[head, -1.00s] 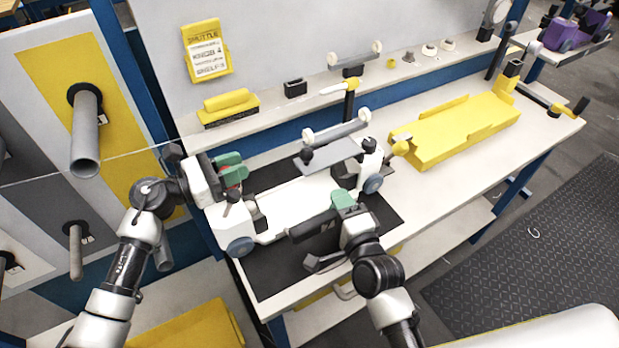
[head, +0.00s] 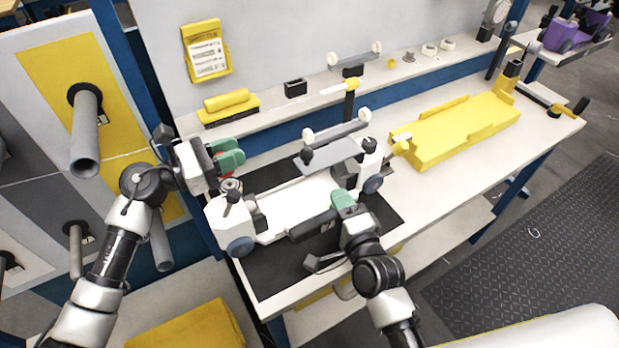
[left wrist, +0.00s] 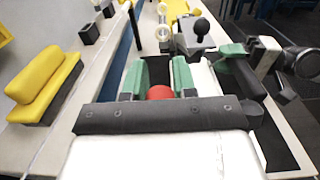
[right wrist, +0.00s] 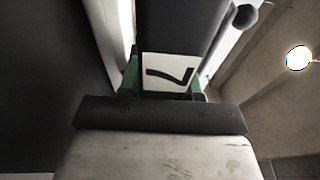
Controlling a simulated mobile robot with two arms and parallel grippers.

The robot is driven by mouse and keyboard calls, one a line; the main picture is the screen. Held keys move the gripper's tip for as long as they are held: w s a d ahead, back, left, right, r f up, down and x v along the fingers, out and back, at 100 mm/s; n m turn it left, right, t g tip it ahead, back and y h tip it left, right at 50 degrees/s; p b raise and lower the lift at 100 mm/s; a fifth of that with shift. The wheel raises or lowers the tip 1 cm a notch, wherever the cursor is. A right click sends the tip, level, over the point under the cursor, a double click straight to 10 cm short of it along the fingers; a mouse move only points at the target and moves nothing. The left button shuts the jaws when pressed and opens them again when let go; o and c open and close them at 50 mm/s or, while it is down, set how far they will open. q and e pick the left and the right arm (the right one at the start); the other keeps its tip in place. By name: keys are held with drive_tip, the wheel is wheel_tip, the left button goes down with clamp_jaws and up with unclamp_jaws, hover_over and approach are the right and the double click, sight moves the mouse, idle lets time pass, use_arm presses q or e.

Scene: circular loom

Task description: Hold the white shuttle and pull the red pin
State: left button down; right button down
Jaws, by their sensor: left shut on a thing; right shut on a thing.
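The white shuttle (head: 295,203) lies on the black mat at the near left end of the bench. My right gripper (head: 344,200) is shut on the dark handle (head: 313,226) along its near side. A white label with a black mark shows on that handle in the right wrist view (right wrist: 168,72). My left gripper (head: 228,157) is above the shuttle's left end, apart from the body in the head view. In the left wrist view a red rounded end of the pin (left wrist: 160,92) sits between its green fingers. The rest of the pin is hidden.
A yellow tray (head: 455,133) stands on the bench to the right. A yellow block (head: 228,106) and small parts sit on the back ledge. A panel with grey pegs (head: 86,135) stands left of my left arm.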

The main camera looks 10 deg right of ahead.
use_arm(q)
drive_tip(key=shift+r, duration=0.15)
use_arm(e)
drive_tip(key=shift+f, duration=0.15)
use_arm(q)
drive_tip(key=shift+r, duration=2.5)
use_arm(e)
drive_tip(key=c, duration=0.7)
unclamp_jaws()
drive_tip(key=s, duration=0.4)
drive_tip(key=s+d, duration=0.1)
drive_tip(key=s, duration=0.3)
drive_tip(key=s+d, duration=0.1)
drive_tip(key=s, duration=0.3)
drive_tip(key=shift+d, duration=0.15)
use_arm(q)
drive_tip(key=shift+s+f, duration=0.1)
